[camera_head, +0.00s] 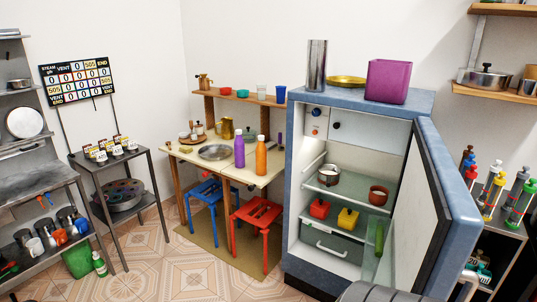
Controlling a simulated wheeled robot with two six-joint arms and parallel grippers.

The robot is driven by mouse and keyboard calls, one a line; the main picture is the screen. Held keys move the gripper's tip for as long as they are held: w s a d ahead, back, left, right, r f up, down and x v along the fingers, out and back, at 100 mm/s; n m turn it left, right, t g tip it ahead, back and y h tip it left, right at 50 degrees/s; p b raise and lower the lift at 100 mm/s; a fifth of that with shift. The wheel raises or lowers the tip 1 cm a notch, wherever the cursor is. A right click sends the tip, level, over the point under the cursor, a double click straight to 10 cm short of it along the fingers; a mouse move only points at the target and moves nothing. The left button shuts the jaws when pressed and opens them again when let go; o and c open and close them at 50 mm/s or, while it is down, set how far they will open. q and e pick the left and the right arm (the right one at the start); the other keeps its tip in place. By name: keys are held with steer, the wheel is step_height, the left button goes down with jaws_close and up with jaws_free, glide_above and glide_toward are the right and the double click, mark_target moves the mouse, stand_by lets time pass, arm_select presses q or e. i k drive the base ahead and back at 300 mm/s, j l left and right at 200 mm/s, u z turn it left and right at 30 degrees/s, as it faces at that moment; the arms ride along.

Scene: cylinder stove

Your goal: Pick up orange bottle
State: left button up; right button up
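The orange bottle (261,158) stands upright on the light-topped table (192,158), near the table's right front edge. A purple bottle (239,152) stands upright close to its left. The orange bottle is in full view from cap to base. Neither of my grippers shows in the head view.
The blue fridge (294,190) stands right of the table with its door (450,195) open. A blue stool (209,189) and a red stool (257,212) stand under the table's front. A metal pan (214,152) lies left of the bottles.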

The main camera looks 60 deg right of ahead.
mark_target(261, 150)
steer(key=i+l+z, duration=0.1)
steer(key=i+z, duration=0.6)
steer(key=z, duration=0.15)
steer(key=i+z, duration=0.4)
steer(key=i+j+z, duration=0.25)
steer(key=z, duration=0.15)
